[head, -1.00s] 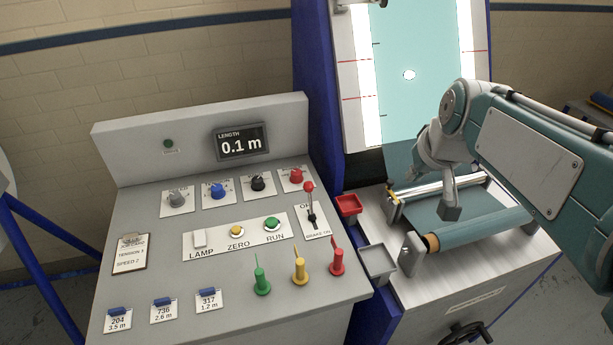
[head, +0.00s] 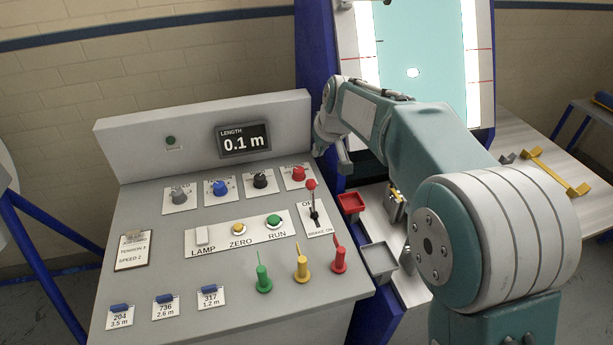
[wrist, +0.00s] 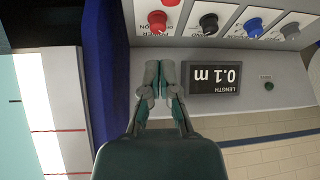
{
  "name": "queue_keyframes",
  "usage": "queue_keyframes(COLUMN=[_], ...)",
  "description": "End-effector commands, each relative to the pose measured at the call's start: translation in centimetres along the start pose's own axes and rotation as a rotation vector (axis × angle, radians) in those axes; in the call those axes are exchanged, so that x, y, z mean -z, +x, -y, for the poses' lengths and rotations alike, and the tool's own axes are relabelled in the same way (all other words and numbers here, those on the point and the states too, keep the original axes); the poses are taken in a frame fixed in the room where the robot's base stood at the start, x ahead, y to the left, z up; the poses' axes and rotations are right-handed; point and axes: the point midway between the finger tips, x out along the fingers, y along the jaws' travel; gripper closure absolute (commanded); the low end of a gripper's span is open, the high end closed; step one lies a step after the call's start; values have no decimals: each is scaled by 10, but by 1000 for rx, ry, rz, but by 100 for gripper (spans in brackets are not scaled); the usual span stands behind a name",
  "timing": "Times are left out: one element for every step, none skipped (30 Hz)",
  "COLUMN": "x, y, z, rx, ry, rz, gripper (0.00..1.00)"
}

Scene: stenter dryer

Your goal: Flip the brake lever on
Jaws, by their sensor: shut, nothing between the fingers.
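The brake lever (head: 312,199) has a red ball on a dark stem. It stands on a white plate (head: 318,232) marked "BRAKE ON" at its near end, with a partly covered "OFF" marking at the far end. The ball is toward the far, OFF end. My gripper (head: 346,168) is shut and empty, above and to the right of the lever, apart from it. In the wrist view my gripper (wrist: 160,70) points at the console near the red knob (wrist: 157,21). A red patch at that view's top edge may be the lever's ball.
The console's upright back panel (head: 185,140) holds the length display (head: 244,140), reading 0.1 m. Knobs, including a red one (head: 299,174), sit beyond the lever. Green, yellow and red pointed pegs (head: 301,267) stand in front. A red tray (head: 351,204) and grey tray (head: 378,258) are at right.

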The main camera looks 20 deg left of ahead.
Motion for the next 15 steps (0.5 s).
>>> queue_keyframes(x=[4,6,8,9,10,10,11,11,12,12,12,11,11,11,11], y=[9,12,16,18,20,21,22,22,22,22,22,22,22,22,22], z=[6,8,10,12,13,14,14,15,15,15,15,15,15,15,15], rx=[7,10,13,16,17,19,20,20,20,20,20,20,20,20,20], ry=[-12,-17,-23,-26,-28,-31,-33,-34,-34,-34,-34,-34,-34,-34,-34], rz=[2,2,1,2,2,1,1,0,0,0,0,0,0,0,1], gripper=[100,100,100,100,100,100,100,100,100,100,100,100,100,100,100])
